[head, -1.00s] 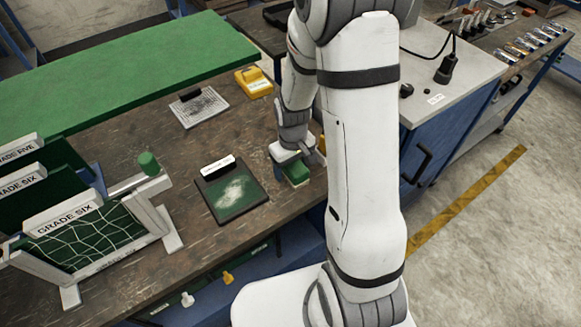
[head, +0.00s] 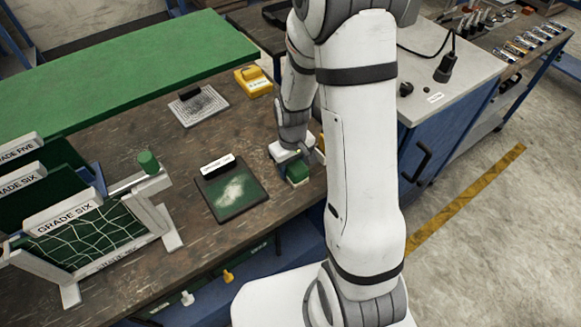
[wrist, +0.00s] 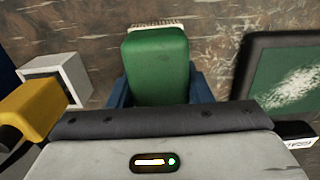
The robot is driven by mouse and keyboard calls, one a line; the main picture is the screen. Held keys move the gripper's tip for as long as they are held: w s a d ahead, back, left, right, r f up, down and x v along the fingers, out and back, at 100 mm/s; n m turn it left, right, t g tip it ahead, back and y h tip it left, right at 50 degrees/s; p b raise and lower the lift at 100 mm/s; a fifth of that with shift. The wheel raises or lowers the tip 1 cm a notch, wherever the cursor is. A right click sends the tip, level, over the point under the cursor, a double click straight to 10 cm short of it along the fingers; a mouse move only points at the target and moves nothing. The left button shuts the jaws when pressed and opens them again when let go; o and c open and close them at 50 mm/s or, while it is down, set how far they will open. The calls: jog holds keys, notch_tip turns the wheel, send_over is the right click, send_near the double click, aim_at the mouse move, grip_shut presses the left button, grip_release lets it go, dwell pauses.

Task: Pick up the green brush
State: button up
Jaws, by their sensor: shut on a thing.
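The green brush (wrist: 157,65) has a rounded green body, with pale bristles showing at its far edge in the wrist view. In the head view the green brush (head: 298,174) is at the right end of the brown bench, partly hidden by my gripper. My gripper (wrist: 160,93) is shut on it, with a blue finger on each side of the body. In the head view my gripper (head: 293,160) is low over the bench. I cannot tell whether the brush touches the bench top.
A dark-framed green plate (head: 232,207) with white powder lies just left of the brush. A grey mesh plate (head: 199,106) and a yellow box (head: 253,82) are farther back. A rack of grade-labelled screens (head: 70,218) stands left. A white block (wrist: 62,72) is close in the wrist view.

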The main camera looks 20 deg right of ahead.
notch_tip(320, 180, up, 10)
jog(key=shift+r+b, duration=0.1)
jog(key=shift+b, duration=0.35)
jog(key=o, duration=0.4)
jog(key=shift+c, duration=1.2)
